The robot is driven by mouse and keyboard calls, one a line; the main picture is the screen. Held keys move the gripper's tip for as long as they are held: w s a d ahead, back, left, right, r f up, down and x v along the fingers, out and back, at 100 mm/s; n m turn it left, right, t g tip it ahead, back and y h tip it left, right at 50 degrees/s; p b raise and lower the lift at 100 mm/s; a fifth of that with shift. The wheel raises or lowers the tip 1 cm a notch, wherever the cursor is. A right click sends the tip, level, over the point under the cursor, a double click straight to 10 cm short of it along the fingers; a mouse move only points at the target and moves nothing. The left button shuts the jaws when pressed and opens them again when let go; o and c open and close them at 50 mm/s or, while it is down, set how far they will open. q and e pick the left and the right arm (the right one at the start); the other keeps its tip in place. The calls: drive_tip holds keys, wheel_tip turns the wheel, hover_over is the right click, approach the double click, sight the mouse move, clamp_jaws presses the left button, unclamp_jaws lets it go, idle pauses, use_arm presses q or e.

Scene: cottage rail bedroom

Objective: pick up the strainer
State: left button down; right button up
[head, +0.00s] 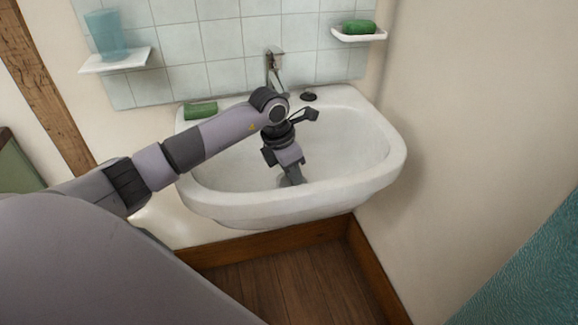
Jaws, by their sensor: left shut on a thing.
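The strainer (283,182) shows as a small grey round edge low in the white sink basin, at the front of the bowl. My left arm reaches in from the left and points down into the basin. My left gripper (292,177) is shut on the strainer, and its fingers cover much of it. I cannot tell whether the strainer touches the basin floor. My right gripper is not in view.
The white sink (382,150) has a raised rim around the gripper. A tap (275,62) stands behind, with a dark round piece (308,96) beside it. Green soap (201,110) lies on the left rim. A blue cup (104,36) stands on the left shelf.

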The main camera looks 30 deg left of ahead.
use_arm(q)
wheel_tip(320, 180, up, 16)
drive_tip(key=p, duration=0.3)
drive_tip(key=shift+w+a, duration=0.15)
drive_tip(key=shift+f, duration=0.1)
idle(0.4)
